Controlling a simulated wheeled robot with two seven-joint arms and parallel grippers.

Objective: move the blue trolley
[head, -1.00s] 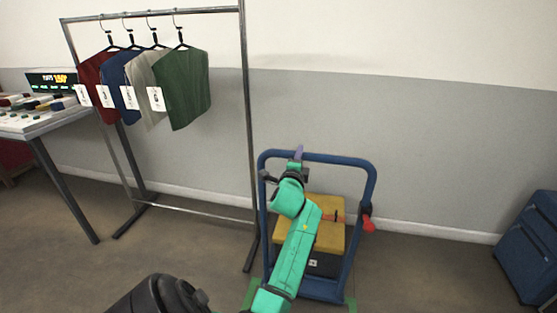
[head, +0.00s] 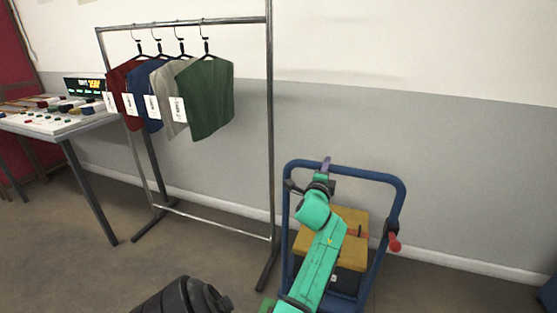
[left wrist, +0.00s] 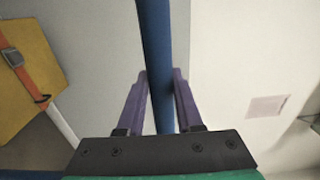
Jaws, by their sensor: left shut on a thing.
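The blue trolley (head: 398,220) stands upright by the grey wall, right of the clothes rack. Its tall tubular handle faces me. It carries a yellow box (head: 347,222) with an orange strap on top of a dark case. My left gripper (head: 325,168) is at the handle's top bar, toward its left end. In the left wrist view the purple fingers (left wrist: 160,74) are shut on the blue bar (left wrist: 154,35), which runs between them. My teal arm hides part of the trolley's deck and load. My right gripper does not show.
The metal clothes rack (head: 270,130) with several hung garments stands close to the trolley's left. A control desk (head: 60,127) is at the far left. A red lever (head: 394,242) sits on the handle's right side. A blue object (head: 549,295) is cut off at the right edge. Floor right of the trolley looks clear.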

